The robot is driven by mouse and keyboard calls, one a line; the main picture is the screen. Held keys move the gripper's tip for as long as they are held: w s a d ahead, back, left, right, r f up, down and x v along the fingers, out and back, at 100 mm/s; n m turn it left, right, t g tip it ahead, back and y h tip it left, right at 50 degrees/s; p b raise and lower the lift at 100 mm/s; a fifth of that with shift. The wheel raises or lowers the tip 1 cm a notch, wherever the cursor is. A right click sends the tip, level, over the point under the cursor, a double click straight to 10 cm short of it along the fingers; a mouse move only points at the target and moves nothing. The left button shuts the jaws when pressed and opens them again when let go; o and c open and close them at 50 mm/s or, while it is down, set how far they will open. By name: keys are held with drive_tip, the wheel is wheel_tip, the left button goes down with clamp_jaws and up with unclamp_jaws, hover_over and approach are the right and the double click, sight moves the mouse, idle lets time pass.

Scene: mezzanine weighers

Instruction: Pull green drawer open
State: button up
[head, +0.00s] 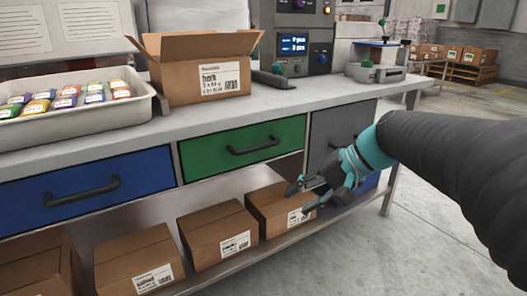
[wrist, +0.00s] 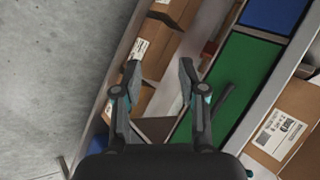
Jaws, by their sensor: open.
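The green drawer (head: 225,151) is set under the bench top, between a blue drawer and a grey one. It looks closed, its front flush with its neighbours. Its dark bar handle (head: 253,145) is in plain sight, and the drawer front also shows in the wrist view (wrist: 236,77) right of the fingers, with the handle (wrist: 222,98) slanting across it. My gripper (head: 295,198) is open and empty, in front of the bench, below and to the right of the handle. It does not touch the handle. In the wrist view its two fingers (wrist: 159,70) stand apart.
The blue drawer (head: 85,189) is on the left, the grey drawer (head: 335,128) on the right. Several cartons (head: 219,237) stand on the lower shelf. An open box (head: 203,75) and a tray of packets (head: 143,97) stand on the bench. The floor (head: 440,175) in front is clear.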

drive_tip(key=w+r+y+b, duration=0.15)
drive_tip(key=w+y, duration=0.25)
drive_tip(key=w, duration=0.6)
drive_tip(key=y, duration=0.4)
approach(262, 147)
drive_tip(key=shift+m+t, duration=0.3)
drive_tip(key=shift+m, duration=0.1)
drive_tip(key=x, duration=1.1)
drive_tip(key=shift+s+f+b, duration=0.1)
drive_tip(key=shift+f+b, duration=0.1)
drive_tip(key=shift+b, duration=0.15)
clamp_jaws()
